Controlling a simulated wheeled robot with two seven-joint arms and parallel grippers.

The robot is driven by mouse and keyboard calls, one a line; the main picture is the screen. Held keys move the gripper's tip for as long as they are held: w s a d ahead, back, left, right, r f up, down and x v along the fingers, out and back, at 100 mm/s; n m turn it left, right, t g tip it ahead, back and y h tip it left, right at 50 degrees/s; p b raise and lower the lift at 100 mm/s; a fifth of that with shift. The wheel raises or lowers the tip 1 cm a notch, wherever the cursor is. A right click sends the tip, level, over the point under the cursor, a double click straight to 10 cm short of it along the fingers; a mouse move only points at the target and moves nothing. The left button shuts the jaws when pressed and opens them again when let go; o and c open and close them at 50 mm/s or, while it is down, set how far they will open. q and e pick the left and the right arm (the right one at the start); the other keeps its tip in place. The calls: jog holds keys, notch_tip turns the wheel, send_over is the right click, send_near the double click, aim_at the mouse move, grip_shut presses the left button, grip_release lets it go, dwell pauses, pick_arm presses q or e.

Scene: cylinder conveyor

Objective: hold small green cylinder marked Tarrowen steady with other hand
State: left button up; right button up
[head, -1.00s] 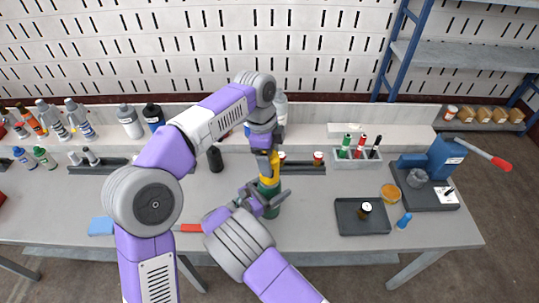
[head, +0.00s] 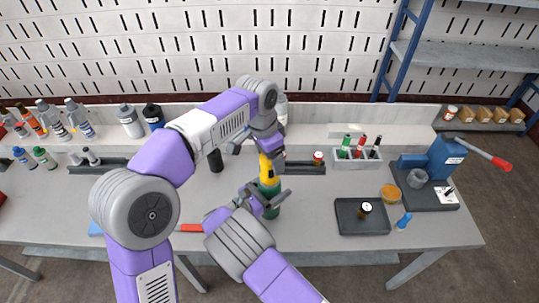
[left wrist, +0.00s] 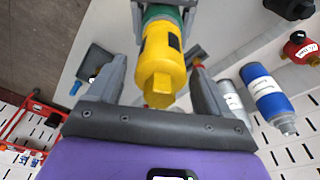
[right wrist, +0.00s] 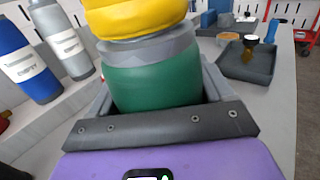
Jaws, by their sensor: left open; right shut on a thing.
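In the right wrist view the green body (right wrist: 152,80) sits between my right fingers, with a grey collar and the yellow top above. My left gripper (head: 259,148) is open at the yellow top, coming from above. In the left wrist view the yellow top (left wrist: 162,62) lies between the spread left fingers, with a gap on each side.
A red-handled tool (head: 190,228) lies front left. Several bottles stand at back left.

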pick_arm(q)
jog(key=shift+n, duration=0.9)
jog(key=n, duration=0.3)
jog(key=shift+y, duration=0.3)
jog(key=shift+n+t, duration=0.3)
jog(key=shift+n, duration=1.2)
jog(key=shift+n+y, duration=0.4)
jog(key=shift+n, duration=0.6)
jog(key=n, duration=0.4)
jog(key=shift+y, duration=0.3)
